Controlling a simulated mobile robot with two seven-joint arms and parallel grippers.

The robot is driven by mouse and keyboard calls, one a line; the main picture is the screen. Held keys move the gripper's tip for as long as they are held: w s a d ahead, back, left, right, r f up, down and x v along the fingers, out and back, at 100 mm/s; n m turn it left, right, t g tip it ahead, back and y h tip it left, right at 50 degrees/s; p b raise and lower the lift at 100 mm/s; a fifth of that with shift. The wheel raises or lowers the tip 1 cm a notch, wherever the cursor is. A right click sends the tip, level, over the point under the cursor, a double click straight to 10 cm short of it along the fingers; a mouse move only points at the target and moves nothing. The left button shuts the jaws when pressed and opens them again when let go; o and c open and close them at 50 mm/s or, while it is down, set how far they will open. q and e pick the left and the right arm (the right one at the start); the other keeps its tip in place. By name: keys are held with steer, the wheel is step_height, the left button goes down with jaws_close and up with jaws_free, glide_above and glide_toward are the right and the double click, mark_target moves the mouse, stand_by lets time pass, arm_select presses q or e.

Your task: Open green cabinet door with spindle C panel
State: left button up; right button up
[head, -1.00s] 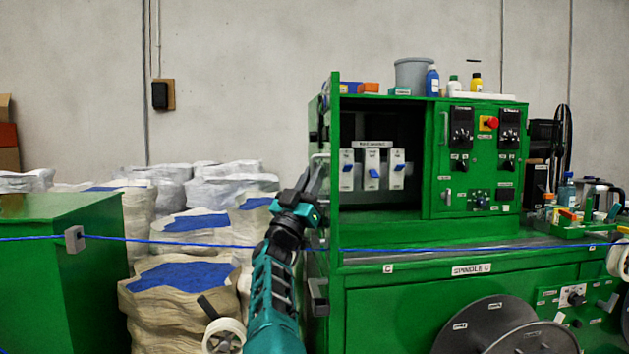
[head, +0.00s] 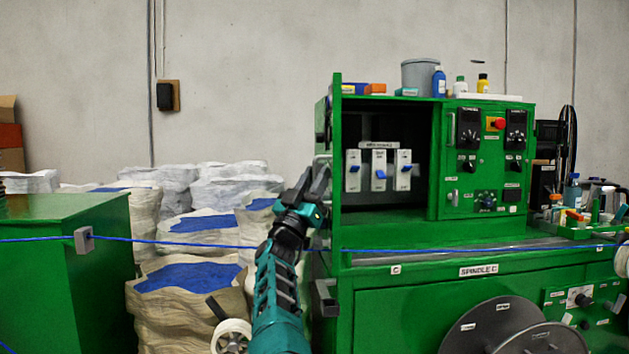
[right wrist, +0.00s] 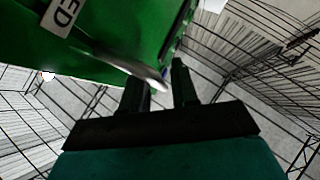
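The green cabinet with the SPINDLE C label (head: 478,270) stands at right in the head view. Its door (head: 337,130) is swung out toward me and seen nearly edge-on, so the compartment with white switch units (head: 379,170) shows. My right gripper (head: 318,182) is at the door's outer left side, by the handle. In the right wrist view the silver handle (right wrist: 135,68) crosses the green door (right wrist: 125,30), its end near the gap between my fingers (right wrist: 160,85). The fingers are apart, and a gap shows beside the handle. My left gripper is not in view.
A blue cable (head: 190,244) runs across the view at counter height. Filled sacks (head: 185,285) stand left of my right arm. A green box (head: 60,270) is at far left. A dark reel (head: 490,325) stands in front of the cabinet's lower part.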

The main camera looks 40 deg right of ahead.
steer(key=shift+o, duration=0.2)
steer(key=shift+f, duration=0.1)
arm_select(q)
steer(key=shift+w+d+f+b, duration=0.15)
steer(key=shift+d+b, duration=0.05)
steer(key=shift+b, duration=0.4)
arm_select(e)
steer(key=v, duration=1.3)
